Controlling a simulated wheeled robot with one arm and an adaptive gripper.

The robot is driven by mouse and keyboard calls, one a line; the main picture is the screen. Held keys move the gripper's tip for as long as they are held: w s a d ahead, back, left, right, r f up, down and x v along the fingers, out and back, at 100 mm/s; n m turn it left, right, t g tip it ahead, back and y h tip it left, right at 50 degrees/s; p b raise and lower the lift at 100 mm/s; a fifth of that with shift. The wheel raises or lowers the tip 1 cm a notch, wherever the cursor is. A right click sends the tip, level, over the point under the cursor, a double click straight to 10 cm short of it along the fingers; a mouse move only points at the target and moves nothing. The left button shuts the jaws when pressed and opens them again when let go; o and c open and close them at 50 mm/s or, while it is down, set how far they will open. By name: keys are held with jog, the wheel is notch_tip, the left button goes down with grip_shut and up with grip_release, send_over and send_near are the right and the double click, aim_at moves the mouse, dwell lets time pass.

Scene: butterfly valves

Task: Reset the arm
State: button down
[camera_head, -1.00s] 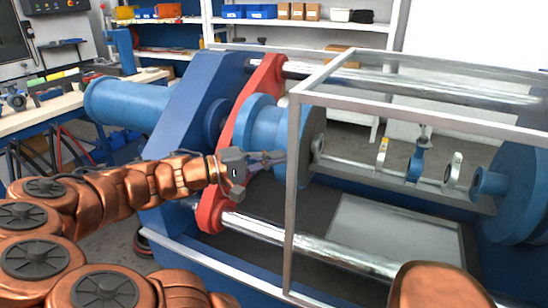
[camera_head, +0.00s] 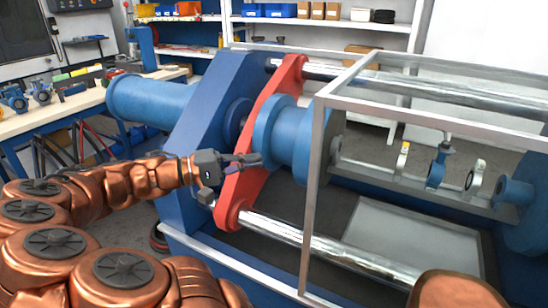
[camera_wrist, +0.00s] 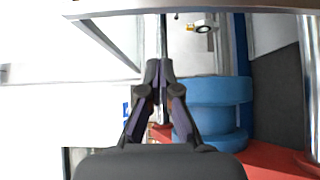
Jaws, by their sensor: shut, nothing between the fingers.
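My gripper (camera_head: 250,160) is at the end of my copper-coloured arm, left of the middle in the head view. It is in front of the red plate (camera_head: 236,190) of a blue press-like machine. In the wrist view my gripper (camera_wrist: 159,68) has its fingertips together with nothing between them. A blue round flange (camera_wrist: 218,90) lies just to the right of the fingers there. I cannot tell whether the gripper touches the machine.
A metal frame (camera_head: 310,200) stands right of the gripper. Behind it, a blue valve (camera_head: 437,165) hangs between pale rings. A workbench (camera_head: 50,112) with small valves is at left. Shelves (camera_head: 320,22) with blue bins are at the back. Polished bars (camera_head: 310,248) cross the machine.

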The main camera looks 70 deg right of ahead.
jog(key=shift+v, duration=1.45)
jog(key=a+f+n+t+y, duration=0.35)
jog(key=a+f, duration=0.25)
jog(key=a, duration=0.6)
jog(key=s+a+f+n+t+y, duration=0.1)
jog(key=a+f+n+t+y, duration=0.3)
jog(key=a, duration=0.8)
jog(key=a+f+n+t+y, duration=0.4)
jog(key=a+f, duration=0.3)
jog(key=a, duration=0.6)
notch_tip(320, 180, up, 21)
jog(key=t+h+p, duration=0.1)
jog(key=p, duration=1.8)
jog(key=shift+s+d+t, duration=0.2)
jog(key=shift+d+t, duration=0.15)
